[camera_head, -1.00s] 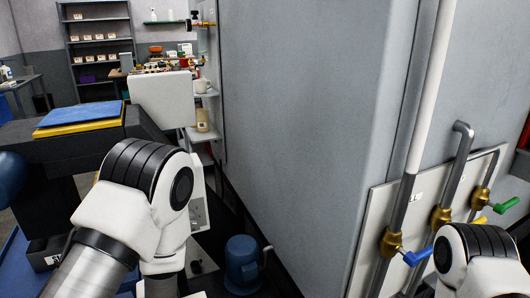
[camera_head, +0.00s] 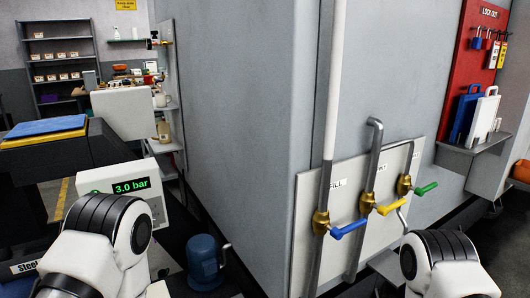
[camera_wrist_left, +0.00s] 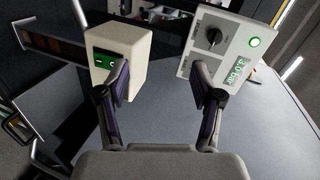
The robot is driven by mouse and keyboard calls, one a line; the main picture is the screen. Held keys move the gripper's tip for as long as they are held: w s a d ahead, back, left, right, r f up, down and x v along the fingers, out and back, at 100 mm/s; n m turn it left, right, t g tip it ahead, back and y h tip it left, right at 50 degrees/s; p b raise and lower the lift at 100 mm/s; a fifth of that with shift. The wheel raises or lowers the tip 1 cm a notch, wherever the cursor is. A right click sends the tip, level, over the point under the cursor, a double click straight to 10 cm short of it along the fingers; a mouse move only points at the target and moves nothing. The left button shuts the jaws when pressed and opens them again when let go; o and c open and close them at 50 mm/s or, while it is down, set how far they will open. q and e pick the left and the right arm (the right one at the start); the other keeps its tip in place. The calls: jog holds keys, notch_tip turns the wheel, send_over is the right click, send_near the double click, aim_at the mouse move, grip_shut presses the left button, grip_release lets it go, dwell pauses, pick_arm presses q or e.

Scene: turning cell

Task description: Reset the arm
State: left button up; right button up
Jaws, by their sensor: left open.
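My left arm comes in at the lower left of the head view, its white and black joint in front of a box with a green "3.0 bar" display (camera_head: 131,187). Its gripper is outside the head view. In the left wrist view my left gripper (camera_wrist_left: 158,88) is open and empty, its two dark fingers spread apart. A cream box with a small green screen (camera_wrist_left: 118,55) is beyond the left finger. The panel with a black knob and "3.0 bar" display (camera_wrist_left: 222,45) is beyond the right finger. My right arm shows only its joint at the lower right; its gripper is out of view.
A large grey cabinet (camera_head: 235,110) fills the middle. Pipes with blue (camera_head: 349,229), yellow (camera_head: 391,207) and green (camera_head: 426,188) valve handles stand before my right arm. A blue motor-like unit (camera_head: 205,262) is low between the arms. A red lockout board (camera_head: 468,75) is at right.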

pick_arm(q)
jog(key=s+d+f+n+g+h, duration=0.3)
jog(key=s+f+g+h, duration=0.15)
jog(key=s+f, duration=0.7)
jog(key=s+d+f+n+g+h, duration=0.2)
jog(key=s+d+f+n+g, duration=0.1)
jog(key=s, duration=0.3)
jog(key=s+d+f+n+g+h, duration=0.1)
jog(key=s+d+f+n+g, duration=0.2)
jog(key=s+n+g, duration=0.1)
jog(key=shift+s+f+g+h, duration=0.2)
jog(key=shift+s+g+h, duration=0.2)
jog(key=shift+s, duration=0.75)
